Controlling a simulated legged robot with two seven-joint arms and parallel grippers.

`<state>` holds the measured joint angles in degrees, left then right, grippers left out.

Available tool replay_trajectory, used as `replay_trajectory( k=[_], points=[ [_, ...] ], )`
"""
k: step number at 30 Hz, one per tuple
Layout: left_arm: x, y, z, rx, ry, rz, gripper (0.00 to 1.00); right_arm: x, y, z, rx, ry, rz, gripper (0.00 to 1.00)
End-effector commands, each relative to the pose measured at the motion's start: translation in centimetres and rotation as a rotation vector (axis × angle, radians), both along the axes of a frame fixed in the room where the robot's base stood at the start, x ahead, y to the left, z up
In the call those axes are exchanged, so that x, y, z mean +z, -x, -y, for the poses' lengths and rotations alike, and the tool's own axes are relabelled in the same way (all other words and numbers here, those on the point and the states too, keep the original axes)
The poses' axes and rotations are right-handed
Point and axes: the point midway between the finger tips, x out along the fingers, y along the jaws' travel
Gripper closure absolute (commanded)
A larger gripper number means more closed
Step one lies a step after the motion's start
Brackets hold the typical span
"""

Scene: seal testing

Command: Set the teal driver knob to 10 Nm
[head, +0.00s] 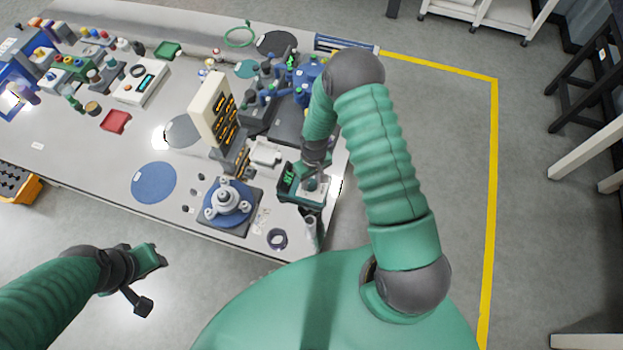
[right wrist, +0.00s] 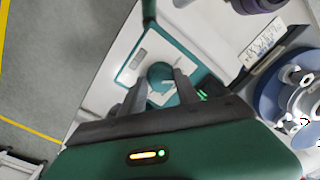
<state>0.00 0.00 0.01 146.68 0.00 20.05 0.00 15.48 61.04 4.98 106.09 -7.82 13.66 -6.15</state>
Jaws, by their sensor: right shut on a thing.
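The teal driver knob (right wrist: 160,72) sits on top of a small white and teal unit (right wrist: 190,50) in the right wrist view. In the head view the unit (head: 312,198) stands near the table's right front corner, with a dark display (head: 287,178) showing green digits too small to read. My right gripper (head: 315,183) reaches down onto it. Its fingers are shut on the knob, one on each side, and partly hide it. A pale scale lies around the knob, but its setting cannot be read. My left gripper (head: 152,281) is open and empty, off the table's front edge.
A blue and grey flange fixture (head: 229,200) stands left of the unit. A dark ring (head: 277,239) lies at the front edge. A beige panel with orange displays (head: 213,108) and blue valve parts (head: 305,75) stand behind.

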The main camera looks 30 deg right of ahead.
Motion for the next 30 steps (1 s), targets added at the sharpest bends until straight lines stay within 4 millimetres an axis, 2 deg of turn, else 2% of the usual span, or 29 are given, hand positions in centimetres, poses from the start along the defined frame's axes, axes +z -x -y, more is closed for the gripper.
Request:
replay_trajectory(
  k=[8, 21, 30],
  points=[
    [-0.27, 0.00, 0.00, 0.000, 0.000, 0.000, 0.64, 0.06, -0.11, -0.09, -0.126, 0.001, 0.002, 1.00],
    [-0.73, 0.00, 0.00, 0.000, 0.000, 0.000, 0.64, 0.09, -0.15, -0.21, -0.467, 0.000, 0.002, 1.00],
    [-0.84, 0.00, 0.00, 0.000, 0.000, 0.000, 0.64, 0.14, -0.15, -0.15, -0.627, 0.000, 0.002, 1.00]
  ],
)
